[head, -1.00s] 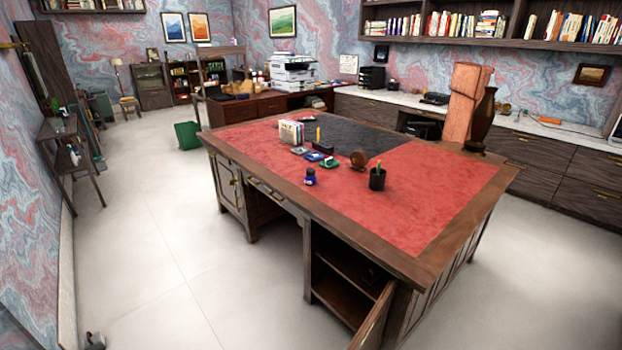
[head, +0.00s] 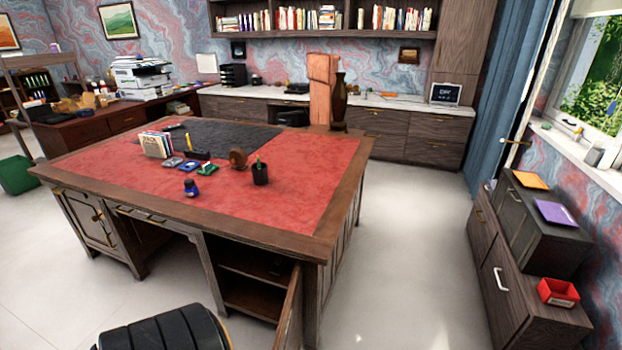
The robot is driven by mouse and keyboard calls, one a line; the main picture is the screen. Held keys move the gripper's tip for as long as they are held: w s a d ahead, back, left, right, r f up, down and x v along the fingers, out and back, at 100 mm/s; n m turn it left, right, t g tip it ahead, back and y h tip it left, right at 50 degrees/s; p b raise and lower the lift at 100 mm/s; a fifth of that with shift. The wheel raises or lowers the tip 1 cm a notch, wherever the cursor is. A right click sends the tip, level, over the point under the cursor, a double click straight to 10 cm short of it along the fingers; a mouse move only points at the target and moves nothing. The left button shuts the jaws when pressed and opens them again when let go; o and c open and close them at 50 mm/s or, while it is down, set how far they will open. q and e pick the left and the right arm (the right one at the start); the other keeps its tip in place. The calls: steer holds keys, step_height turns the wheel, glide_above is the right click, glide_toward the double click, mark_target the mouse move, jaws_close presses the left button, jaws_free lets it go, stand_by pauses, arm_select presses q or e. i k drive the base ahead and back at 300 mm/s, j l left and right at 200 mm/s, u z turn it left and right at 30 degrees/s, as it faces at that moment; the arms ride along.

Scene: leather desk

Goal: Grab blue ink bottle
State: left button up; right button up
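The blue ink bottle (head: 191,188) stands upright on the red leather top of the wooden desk (head: 317,190), near its front edge. Nothing touches it. Neither of my grippers shows in the head view.
A black pen cup (head: 260,174), a brown round object (head: 238,158), a green item (head: 208,169) and upright books (head: 156,144) stand near the bottle. An open cabinet door (head: 288,308) juts from the desk front. A black padded seat (head: 163,328) is at the bottom. Floor right of the desk is clear.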

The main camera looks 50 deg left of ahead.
mark_target(192, 192)
steer(key=j+z, duration=0.1)
steer(key=z, duration=0.35)
steer(key=k+z, duration=0.1)
steer(key=z, duration=0.3)
steer(key=k+j+z, duration=0.1)
steer(key=z, duration=0.35)
steer(key=k+z, duration=0.1)
steer(key=z, duration=0.3)
steer(key=k+j+z, duration=0.1)
steer(key=k+z, duration=0.7)
steer(key=k+l+z, duration=0.15)
steer(key=k+z, duration=0.25)
steer(key=k+j+z, duration=0.1)
steer(key=k, duration=0.25)
steer(key=u, duration=0.65)
steer(key=j+u, duration=0.1)
steer(key=u, duration=0.5)
steer(key=j+u, duration=0.1)
steer(key=u, duration=0.55)
steer(key=j+u, duration=0.1)
steer(key=u, duration=0.5)
steer(key=j+u, duration=0.1)
steer(key=u, duration=1.15)
steer(key=j+u, duration=0.1)
steer(key=u, duration=0.55)
steer(key=i+u, duration=0.1)
steer(key=u, duration=0.5)
